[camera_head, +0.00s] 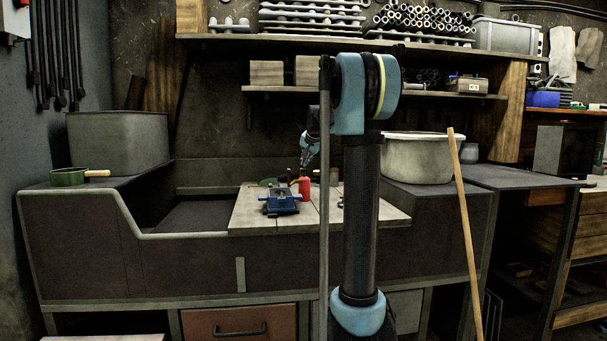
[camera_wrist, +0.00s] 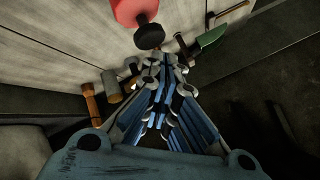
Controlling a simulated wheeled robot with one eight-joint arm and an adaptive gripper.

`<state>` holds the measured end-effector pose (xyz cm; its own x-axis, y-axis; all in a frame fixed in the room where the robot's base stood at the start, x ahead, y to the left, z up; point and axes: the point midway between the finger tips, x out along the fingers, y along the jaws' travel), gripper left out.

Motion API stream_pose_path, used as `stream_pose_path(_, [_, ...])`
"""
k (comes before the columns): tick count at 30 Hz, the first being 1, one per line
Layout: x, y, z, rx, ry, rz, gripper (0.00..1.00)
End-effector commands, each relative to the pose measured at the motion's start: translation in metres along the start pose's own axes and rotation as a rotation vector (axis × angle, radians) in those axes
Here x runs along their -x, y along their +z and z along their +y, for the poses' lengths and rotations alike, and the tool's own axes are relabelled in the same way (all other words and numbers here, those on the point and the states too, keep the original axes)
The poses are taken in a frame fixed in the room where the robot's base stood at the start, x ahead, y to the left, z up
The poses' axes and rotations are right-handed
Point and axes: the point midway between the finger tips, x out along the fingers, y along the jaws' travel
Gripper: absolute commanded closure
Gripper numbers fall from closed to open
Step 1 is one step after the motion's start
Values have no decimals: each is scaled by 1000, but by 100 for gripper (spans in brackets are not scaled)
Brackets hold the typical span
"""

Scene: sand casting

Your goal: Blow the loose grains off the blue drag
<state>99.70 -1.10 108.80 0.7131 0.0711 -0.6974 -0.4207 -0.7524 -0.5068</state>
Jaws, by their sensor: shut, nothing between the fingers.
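The blue drag (camera_head: 282,201) sits on the pale board toward its left side. Whether grains lie on it is too small to tell. A red bulb with a dark tip (camera_head: 304,187) stands just right of and behind the drag. The bulb shows at the top of the wrist view (camera_wrist: 134,10), with its black nozzle (camera_wrist: 148,34) pointing toward my fingers. My gripper (camera_wrist: 166,66) is shut and empty, a little apart from the nozzle in that view. In the head view my gripper (camera_head: 306,160) is above the bulb. The drag is not seen in the wrist view.
A wooden-handled tool (camera_wrist: 92,103) and a green-bladed tool (camera_wrist: 207,41) lie near my gripper. The pale board (camera_head: 250,217) has bare room at its front. A grey tub (camera_head: 415,158) stands right, and a wooden pole (camera_head: 463,225) leans before the bench.

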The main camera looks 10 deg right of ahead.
Motion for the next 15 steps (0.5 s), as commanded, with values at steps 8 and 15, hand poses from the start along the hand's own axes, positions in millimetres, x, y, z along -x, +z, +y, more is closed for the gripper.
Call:
stream_pose_path(8, [-4,4,4,0,0,0,100])
stream_pose_path(15, [-4,4,4,0,0,0,100])
